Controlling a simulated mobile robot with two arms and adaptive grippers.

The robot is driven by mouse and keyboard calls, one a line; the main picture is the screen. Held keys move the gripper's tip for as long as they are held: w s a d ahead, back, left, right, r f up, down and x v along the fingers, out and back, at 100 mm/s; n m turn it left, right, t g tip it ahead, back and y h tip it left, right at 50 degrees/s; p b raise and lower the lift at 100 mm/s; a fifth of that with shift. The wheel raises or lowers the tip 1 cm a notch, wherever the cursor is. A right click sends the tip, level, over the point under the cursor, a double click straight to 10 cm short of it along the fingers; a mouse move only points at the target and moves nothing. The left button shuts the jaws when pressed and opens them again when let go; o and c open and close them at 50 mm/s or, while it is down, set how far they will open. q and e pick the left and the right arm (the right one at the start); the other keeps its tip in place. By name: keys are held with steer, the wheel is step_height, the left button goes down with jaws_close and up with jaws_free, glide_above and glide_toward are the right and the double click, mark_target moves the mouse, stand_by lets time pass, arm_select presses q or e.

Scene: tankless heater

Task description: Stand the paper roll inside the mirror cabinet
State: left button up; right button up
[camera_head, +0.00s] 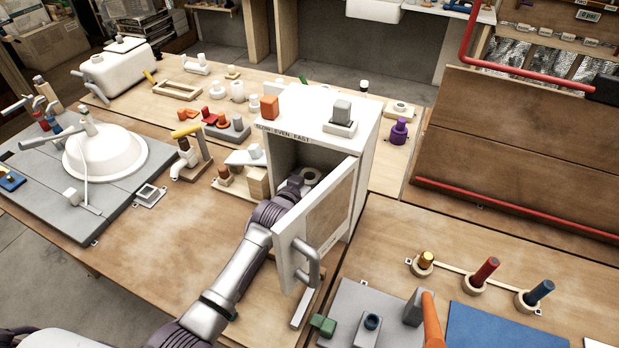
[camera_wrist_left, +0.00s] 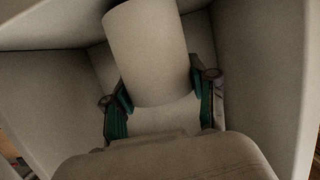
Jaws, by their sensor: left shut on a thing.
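The mirror cabinet (camera_head: 364,140) is a white box on the wooden table, its door (camera_head: 318,232) swung open toward me. My left arm reaches through the opening, and my left gripper (camera_head: 301,185) is inside, partly hidden by the arm and door. My right gripper is not in view.
An orange block (camera_head: 269,107) and a grey switch-like piece (camera_head: 341,115) sit on the cabinet top. A yellow-handled tap piece (camera_head: 187,150) and wooden blocks stand left of it. The door's grey handle (camera_head: 308,264) sticks out toward the front. Bare table lies left of my arm.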

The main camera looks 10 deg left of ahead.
arm_select(q)
steer(key=shift+f+b, duration=0.4)
steer(key=shift+f, duration=0.15)
steer(key=o, duration=1.5)
steer(key=shift+c, duration=0.2)
steer(key=v, duration=1.2)
steer(key=shift+r, duration=0.1)
